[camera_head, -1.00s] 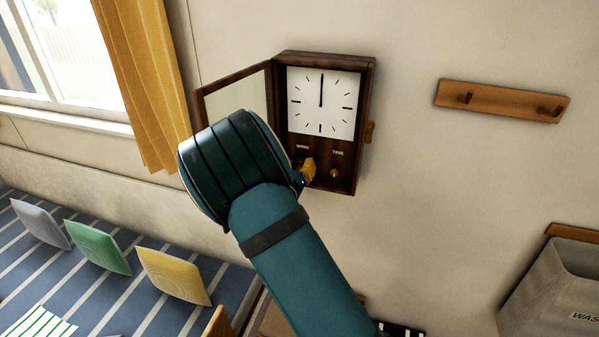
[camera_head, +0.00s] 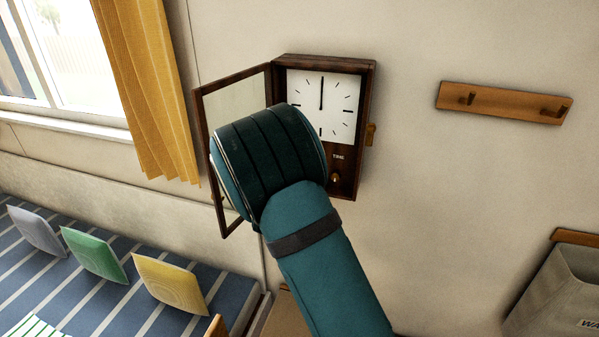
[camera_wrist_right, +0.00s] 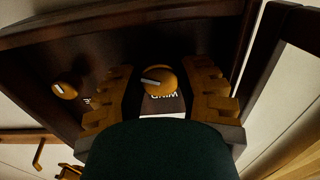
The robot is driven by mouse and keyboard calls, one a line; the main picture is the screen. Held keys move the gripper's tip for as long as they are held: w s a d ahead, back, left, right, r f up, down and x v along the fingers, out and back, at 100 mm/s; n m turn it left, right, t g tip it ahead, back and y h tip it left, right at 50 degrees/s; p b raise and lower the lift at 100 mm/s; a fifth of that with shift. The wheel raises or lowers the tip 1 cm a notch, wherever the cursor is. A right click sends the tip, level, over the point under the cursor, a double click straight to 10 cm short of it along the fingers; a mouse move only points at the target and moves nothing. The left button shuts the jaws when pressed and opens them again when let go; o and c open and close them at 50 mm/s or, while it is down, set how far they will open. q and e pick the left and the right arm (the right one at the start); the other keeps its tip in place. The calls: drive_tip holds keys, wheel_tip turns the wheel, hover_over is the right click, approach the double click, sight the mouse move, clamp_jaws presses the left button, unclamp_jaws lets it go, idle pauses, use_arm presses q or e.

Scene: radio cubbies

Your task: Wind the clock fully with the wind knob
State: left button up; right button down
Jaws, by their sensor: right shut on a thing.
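The clock (camera_head: 366,100) is a dark wooden wall box with its glass door (camera_head: 235,92) swung open to the left. Its white face (camera_head: 322,95) shows a hand pointing straight up. The wind knob (camera_wrist_right: 159,81) is round and orange with a pale pointer mark, above its WIND label in the right wrist view. My right gripper (camera_wrist_right: 160,86) is shut on the wind knob, one ridged yellow finger pad on each side. In the head view my wrist hides this knob and the fingertips. The time knob (camera_head: 336,178) is free; it also shows in the right wrist view (camera_wrist_right: 65,89). My left gripper is out of view.
A wooden peg rail (camera_head: 505,102) hangs on the wall to the right, above a grey bin (camera_head: 560,285). A yellow curtain (camera_head: 150,90) hangs left of the open door. A striped bed (camera_head: 90,290) with cushions lies at lower left.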

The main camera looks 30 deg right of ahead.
drive_tip(key=shift+r, duration=0.1)
drive_tip(key=c, duration=0.8)
unclamp_jaws()
drive_tip(key=v, duration=1.2)
